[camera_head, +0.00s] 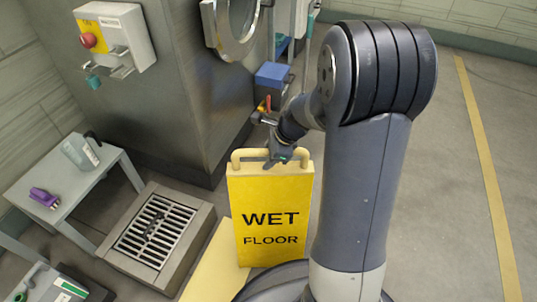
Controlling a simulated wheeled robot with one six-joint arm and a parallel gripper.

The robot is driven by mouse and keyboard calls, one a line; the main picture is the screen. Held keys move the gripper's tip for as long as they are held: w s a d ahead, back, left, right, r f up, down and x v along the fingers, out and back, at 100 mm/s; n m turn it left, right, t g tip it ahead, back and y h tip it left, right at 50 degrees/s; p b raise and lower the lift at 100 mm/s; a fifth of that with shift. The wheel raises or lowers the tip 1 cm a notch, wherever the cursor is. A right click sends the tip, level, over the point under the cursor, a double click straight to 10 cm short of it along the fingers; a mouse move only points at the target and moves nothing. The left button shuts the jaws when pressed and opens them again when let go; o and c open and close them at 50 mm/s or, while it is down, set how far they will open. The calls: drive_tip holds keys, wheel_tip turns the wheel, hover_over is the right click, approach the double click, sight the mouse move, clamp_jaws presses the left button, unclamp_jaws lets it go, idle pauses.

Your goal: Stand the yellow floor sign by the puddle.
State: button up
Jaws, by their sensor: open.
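The yellow floor sign (272,212) stands upright on the floor in front of my base, its face reading "WET FLOOR". It has a pale yellow loop handle along its top. My gripper (270,160) is at that handle, with its fingers at the top edge of the sign; it is open. Whether the fingers touch the handle is unclear. A flat yellow panel (215,272) lies low at the sign's left and is partly cut off by the frame's bottom. I cannot make out a puddle in this view.
A floor drain grate (158,230) in a raised frame lies left of the sign. A small grey table (70,185) holds a purple item (43,198) and a bottle (82,152). A large metal machine (175,85) stands behind. Open floor with a yellow line (485,170) lies right.

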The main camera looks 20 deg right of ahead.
drive_tip(key=shift+r, duration=0.15)
drive_tip(key=shift+d+r, duration=0.1)
drive_tip(key=shift+r, duration=0.2)
drive_tip(key=p+v, duration=0.5)
drive_tip(key=v, duration=0.6)
drive_tip(key=shift+r, duration=0.15)
drive_tip(key=shift+s+d, duration=0.1)
drive_tip(key=shift+d, duration=0.05)
